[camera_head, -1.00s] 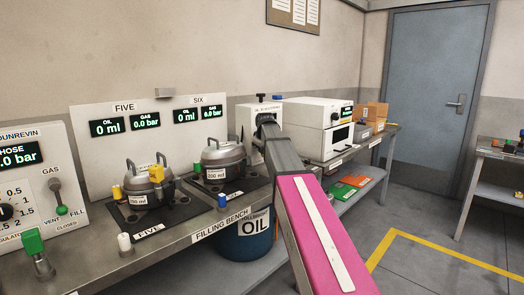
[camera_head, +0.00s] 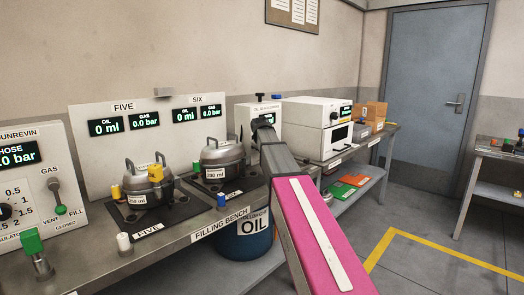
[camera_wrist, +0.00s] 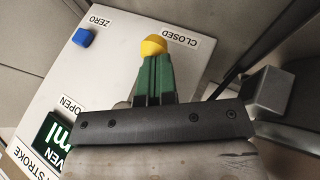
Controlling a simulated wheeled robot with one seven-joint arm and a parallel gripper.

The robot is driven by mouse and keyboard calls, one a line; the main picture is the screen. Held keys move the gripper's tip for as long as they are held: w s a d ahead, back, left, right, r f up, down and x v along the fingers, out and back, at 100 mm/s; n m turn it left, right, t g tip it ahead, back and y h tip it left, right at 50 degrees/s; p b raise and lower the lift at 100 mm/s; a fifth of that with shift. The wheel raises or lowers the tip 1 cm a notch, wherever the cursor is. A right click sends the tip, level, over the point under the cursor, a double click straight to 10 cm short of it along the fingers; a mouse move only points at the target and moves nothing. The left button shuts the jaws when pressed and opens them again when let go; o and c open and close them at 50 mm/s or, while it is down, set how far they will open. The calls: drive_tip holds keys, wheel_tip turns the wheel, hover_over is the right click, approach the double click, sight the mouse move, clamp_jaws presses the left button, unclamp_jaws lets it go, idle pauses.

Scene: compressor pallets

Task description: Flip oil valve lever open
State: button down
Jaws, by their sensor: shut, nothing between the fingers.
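The oil valve lever's yellow rounded knob (camera_wrist: 153,45) shows in the wrist view on a white panel (camera_wrist: 112,48), beside the CLOSED label (camera_wrist: 180,38). The OPEN label (camera_wrist: 73,105) is lower left. The rest of the lever is hidden behind my gripper (camera_wrist: 155,66), whose green fingers are shut and empty. The fingertips are right at the knob; I cannot tell whether they touch it. In the head view the white oil unit (camera_head: 273,109) stands on the bench with my arm's end in front of it; the lever cannot be made out there.
A blue button (camera_wrist: 82,38) sits by the ZERO label, and a dark display (camera_wrist: 60,133) is lower left. Left of the oil unit are two metal compressors (camera_head: 150,183) (camera_head: 222,158) on black plates. A white machine (camera_head: 310,118) stands close on its right.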

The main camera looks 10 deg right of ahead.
drive_tip(key=shift+w+d+f+n+t+h, duration=0.15)
drive_tip(key=shift+d+t+h, duration=0.1)
drive_tip(key=shift+t+h, duration=0.3)
drive_tip(key=shift+w+d+f+n+t+h, duration=0.1)
drive_tip(key=shift+d+n+t+h, duration=0.1)
drive_tip(key=shift+t+h, duration=0.3)
drive_tip(key=t+h, duration=0.1)
drive_tip(key=w+d+n+t+h, duration=0.1)
drive_tip(key=h, duration=0.1)
drive_tip(key=shift+w+d+t, duration=0.1)
drive_tip(key=shift+d+t, duration=0.15)
drive_tip(key=shift+t, duration=0.1)
drive_tip(key=shift+w+d+r+n+t+h, duration=0.3)
drive_tip(key=shift+n+t+h, duration=0.3)
drive_tip(key=shift+t, duration=0.5)
drive_tip(key=shift+w+d+r+n+t+h, duration=0.3)
drive_tip(key=shift+d+n+t+h, duration=0.3)
drive_tip(key=shift+t, duration=0.5)
drive_tip(key=shift+w+d+r+n+t+h, duration=0.2)
drive_tip(key=shift+r+n+t+h, duration=0.35)
drive_tip(key=shift+t, duration=0.55)
drive_tip(key=s+a, duration=0.6)
drive_tip(key=s, duration=0.5)
drive_tip(key=shift+s+a+f, duration=0.2)
drive_tip(key=shift+a+f, duration=0.05)
